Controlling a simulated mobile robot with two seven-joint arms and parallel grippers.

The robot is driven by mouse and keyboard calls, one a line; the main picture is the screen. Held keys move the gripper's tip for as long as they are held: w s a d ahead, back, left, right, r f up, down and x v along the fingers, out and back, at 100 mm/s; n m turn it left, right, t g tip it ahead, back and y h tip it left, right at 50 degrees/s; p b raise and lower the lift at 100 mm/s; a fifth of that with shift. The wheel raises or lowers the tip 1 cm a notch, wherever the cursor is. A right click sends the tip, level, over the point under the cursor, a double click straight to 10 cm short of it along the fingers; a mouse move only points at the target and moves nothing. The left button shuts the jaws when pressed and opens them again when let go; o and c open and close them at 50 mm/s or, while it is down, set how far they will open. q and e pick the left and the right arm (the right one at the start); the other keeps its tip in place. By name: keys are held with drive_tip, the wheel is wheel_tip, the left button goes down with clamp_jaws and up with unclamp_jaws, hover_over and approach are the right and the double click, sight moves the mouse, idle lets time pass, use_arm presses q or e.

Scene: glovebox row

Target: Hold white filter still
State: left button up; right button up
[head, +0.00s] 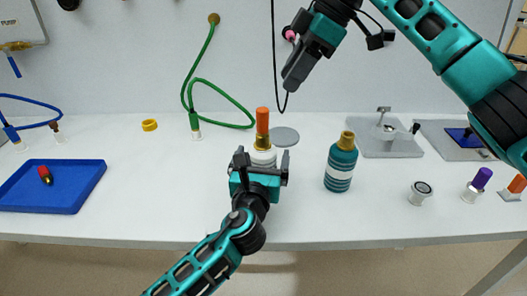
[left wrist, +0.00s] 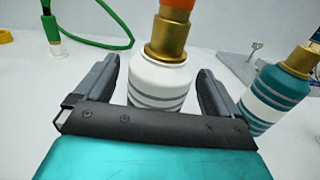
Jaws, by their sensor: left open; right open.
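The white filter (head: 264,157) stands upright on the table, with grey bands, a gold neck and an orange top. My left gripper (head: 262,164) is open in front of it, and its body hides the lower part in the head view. In the left wrist view the white filter (left wrist: 160,84) sits between the two spread fingers of the left gripper (left wrist: 158,88), with a visible gap on each side. My right gripper (head: 292,78) hangs open and empty above the table, up and right of the orange top, seen from the side.
A teal filter (head: 341,168) stands close on the right; it also shows in the wrist view (left wrist: 268,96). A grey disc (head: 285,136) lies behind. A blue tray (head: 68,202) is at left, a green hose (head: 214,92) behind. A small white-rimmed cup (head: 420,193) stands at right.

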use_arm(q)
drive_tip(key=shift+w+d, duration=0.2)
drive_tip(key=shift+w, duration=1.05)
drive_tip(key=c, duration=1.2)
